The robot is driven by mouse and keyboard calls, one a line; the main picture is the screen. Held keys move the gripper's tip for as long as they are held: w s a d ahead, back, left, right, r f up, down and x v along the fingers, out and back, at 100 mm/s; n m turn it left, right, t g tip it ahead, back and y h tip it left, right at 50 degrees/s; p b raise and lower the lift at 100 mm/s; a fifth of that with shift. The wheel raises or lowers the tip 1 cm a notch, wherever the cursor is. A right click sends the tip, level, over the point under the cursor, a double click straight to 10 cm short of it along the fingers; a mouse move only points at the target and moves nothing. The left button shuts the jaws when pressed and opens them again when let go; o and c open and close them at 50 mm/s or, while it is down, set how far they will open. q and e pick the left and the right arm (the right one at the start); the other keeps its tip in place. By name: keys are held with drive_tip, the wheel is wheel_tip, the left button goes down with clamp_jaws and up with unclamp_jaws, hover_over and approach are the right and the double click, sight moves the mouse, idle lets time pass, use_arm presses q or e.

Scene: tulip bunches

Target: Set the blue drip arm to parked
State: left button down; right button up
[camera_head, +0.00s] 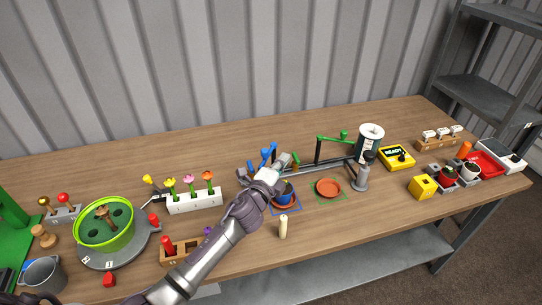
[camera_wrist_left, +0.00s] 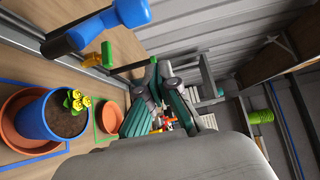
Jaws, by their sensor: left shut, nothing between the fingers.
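The blue drip arm (camera_head: 267,154) stands on a metal rail at the middle of the table, partly hidden behind my left gripper. In the left wrist view, the blue drip arm (camera_wrist_left: 101,25) shows large at the upper left, with a rounded blue end. My left gripper (camera_head: 284,162) is shut and empty, close beside the blue arm; I cannot tell whether it touches. Its fingers (camera_wrist_left: 158,85) also show in the left wrist view. A blue pot (camera_wrist_left: 38,125) with yellow flowers sits in a terracotta saucer below the blue arm. My right gripper is not in view.
The green drip arm (camera_head: 333,138) stands farther right on the rail, behind an empty terracotta saucer (camera_head: 328,187). A white tank (camera_head: 369,143) is at the rail's right end. A white flower block (camera_head: 194,201) is left, and a cream candle-like peg (camera_head: 283,227) stands in front.

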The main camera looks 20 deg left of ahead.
sight(267, 154)
use_arm(q)
drive_tip(key=a+p, duration=0.1)
drive_tip(key=a, duration=0.2)
drive_tip(key=shift+w+a, duration=0.15)
drive_tip(key=shift+a, duration=0.25)
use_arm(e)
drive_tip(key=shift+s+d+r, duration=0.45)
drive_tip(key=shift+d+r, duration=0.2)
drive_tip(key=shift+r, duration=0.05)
